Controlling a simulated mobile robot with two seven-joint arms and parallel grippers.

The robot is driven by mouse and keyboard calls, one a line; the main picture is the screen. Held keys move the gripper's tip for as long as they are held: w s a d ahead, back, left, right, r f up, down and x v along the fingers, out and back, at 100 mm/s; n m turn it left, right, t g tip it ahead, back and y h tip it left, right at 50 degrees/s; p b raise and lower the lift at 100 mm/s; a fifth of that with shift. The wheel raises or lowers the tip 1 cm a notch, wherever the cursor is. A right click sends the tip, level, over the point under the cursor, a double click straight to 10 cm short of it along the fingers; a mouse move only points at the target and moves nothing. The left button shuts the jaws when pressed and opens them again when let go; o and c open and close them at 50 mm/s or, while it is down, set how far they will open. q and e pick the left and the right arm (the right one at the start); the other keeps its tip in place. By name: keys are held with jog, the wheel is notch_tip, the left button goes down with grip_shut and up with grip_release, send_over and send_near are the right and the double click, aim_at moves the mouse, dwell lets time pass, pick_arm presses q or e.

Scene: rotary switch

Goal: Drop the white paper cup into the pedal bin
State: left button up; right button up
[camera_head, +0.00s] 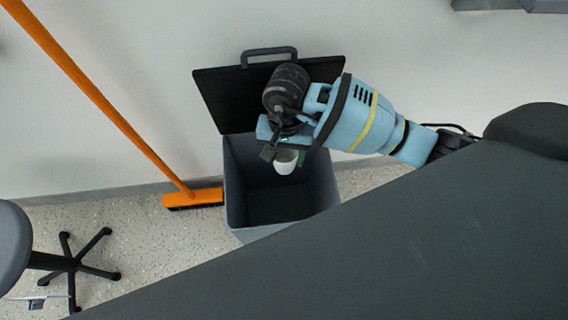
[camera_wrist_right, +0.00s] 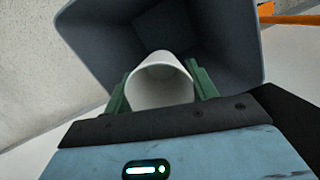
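The white paper cup (camera_head: 286,161) is just below my right gripper (camera_head: 284,156), over the open mouth of the grey pedal bin (camera_head: 237,180). The bin's dark lid (camera_head: 221,99) is raised against the wall. In the right wrist view the cup (camera_wrist_right: 160,80) lies between the green fingers of my right gripper (camera_wrist_right: 160,88), which appear to touch it on both sides. The bin (camera_wrist_right: 95,50) opens beyond the cup in that view, and its inside looks empty where it shows. My left gripper is in neither view.
An orange broom (camera_head: 125,127) leans against the wall left of the bin, its head (camera_head: 193,198) on the floor. A chair with a dark wheeled base (camera_head: 72,264) stands at the lower left. A large dark surface (camera_head: 400,245) fills the lower right.

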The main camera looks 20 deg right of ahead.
jog(key=o, duration=0.4)
jog(key=shift+c, duration=0.2)
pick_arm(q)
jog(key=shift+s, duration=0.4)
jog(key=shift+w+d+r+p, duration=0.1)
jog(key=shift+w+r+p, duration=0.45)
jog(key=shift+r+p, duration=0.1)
pick_arm(e)
notch_tip(320, 180, up, 8)
jog(key=shift+w+d+f, duration=0.15)
jog(key=shift+w+d, duration=0.15)
jog(key=shift+w, duration=0.15)
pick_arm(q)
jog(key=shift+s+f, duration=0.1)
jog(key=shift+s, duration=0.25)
